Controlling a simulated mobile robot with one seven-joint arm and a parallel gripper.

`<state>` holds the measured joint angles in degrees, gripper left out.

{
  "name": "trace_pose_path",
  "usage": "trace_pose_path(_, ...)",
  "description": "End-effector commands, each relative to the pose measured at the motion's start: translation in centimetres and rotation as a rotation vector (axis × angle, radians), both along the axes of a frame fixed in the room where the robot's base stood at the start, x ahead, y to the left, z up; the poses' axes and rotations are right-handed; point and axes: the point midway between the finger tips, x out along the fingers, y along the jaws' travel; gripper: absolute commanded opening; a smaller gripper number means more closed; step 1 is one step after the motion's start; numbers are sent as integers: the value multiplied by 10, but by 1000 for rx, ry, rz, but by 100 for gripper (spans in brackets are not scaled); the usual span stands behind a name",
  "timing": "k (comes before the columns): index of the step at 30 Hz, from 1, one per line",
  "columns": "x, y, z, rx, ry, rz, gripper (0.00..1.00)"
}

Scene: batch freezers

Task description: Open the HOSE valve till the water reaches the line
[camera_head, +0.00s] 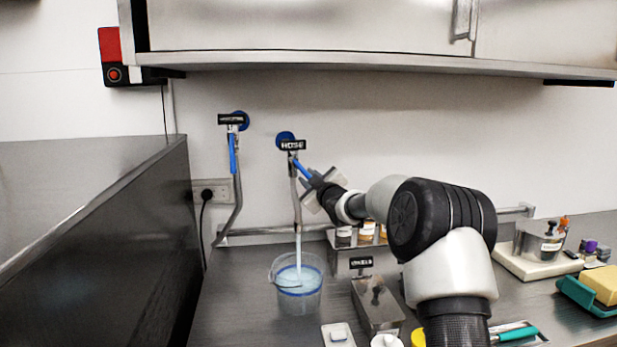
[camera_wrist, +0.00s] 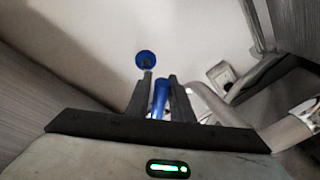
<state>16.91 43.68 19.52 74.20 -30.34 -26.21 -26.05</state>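The HOSE valve (camera_head: 291,145) is on the back wall, with a black label and a blue lever handle (camera_head: 303,170) angled down to the right. My gripper (camera_head: 312,180) reaches it from the right. In the wrist view the two dark fingers (camera_wrist: 160,92) stand on either side of the blue handle (camera_wrist: 159,100), close against it. A pale stream of water (camera_head: 298,243) runs from the hose below the valve into a clear bucket (camera_head: 316,268). The bucket has a blue line (camera_head: 299,292) around it and holds bluish water. The exact water level against the line is hard to tell.
A second labelled valve (camera_head: 231,119) with a blue handle (camera_head: 233,154) is to the left. A dark partition (camera_head: 110,250) bounds the left side. Metal containers (camera_head: 377,303) and a rack stand right of the bucket, under my arm. A cabinet (camera_head: 330,60) hangs above.

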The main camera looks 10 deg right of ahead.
Motion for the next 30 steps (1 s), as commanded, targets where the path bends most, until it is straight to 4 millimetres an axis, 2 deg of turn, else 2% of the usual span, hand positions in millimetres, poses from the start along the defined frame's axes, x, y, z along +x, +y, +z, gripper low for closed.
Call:
trace_pose_path(9, 2, 0, 0, 0, -1, 0, 20)
trace_pose_path(13, 2, 0, 0, 0, -1, -1, 0)
trace_pose_path(23, 2, 0, 1, -9, -1, -1, 0)
trace_pose_path(30, 2, -5, 5, -92, -1, -1, 0)
